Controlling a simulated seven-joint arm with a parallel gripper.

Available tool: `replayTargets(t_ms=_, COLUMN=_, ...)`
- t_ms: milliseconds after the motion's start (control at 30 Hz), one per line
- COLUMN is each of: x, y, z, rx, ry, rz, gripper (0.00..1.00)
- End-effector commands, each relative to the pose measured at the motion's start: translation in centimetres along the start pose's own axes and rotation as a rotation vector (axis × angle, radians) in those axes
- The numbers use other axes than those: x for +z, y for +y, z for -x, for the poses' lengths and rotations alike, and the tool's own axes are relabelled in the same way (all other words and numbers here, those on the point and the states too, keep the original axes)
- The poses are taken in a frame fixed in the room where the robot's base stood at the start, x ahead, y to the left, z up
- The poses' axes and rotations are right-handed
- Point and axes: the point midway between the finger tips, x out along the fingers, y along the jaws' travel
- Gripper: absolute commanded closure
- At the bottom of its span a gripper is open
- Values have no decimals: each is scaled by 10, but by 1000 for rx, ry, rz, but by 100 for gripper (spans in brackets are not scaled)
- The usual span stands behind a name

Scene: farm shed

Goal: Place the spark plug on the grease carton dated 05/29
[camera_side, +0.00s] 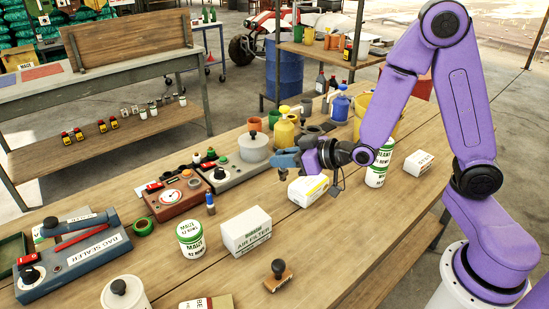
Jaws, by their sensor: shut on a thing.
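My gripper (283,163), with blue fingers, is shut on a small greyish thing, apparently the spark plug (283,175); it is mostly hidden by the fingers. It is held above the table, just left of a white carton with a yellow stripe (308,191). Another white carton (419,163) lies to the right, beyond a white and green can. A third white carton (246,232) nearer the front reads "AIR FILTER". No date is legible on any carton, so I cannot tell which is the grease carton dated 05/29.
White and green cans (190,238) (378,168) stand on the wooden table. A brown control box (174,195), a bag sealer (75,257) and a hand stamp (278,275) are on it too. Yellow and blue bottles (284,132) (341,105) stand behind my gripper. The front right tabletop is clear.

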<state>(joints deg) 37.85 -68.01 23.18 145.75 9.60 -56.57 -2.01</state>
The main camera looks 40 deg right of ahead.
Motion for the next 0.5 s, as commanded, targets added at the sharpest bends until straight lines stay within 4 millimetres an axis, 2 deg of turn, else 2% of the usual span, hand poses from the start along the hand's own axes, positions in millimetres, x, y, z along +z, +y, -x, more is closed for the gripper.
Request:
replayTargets(t_ms=300, x=-2, y=-1, z=8, rx=0, ry=2, rz=0, gripper=100)
replayTargets(t_ms=500, x=-20, y=-1, z=15, rx=1, ry=7, rz=-2, gripper=100)
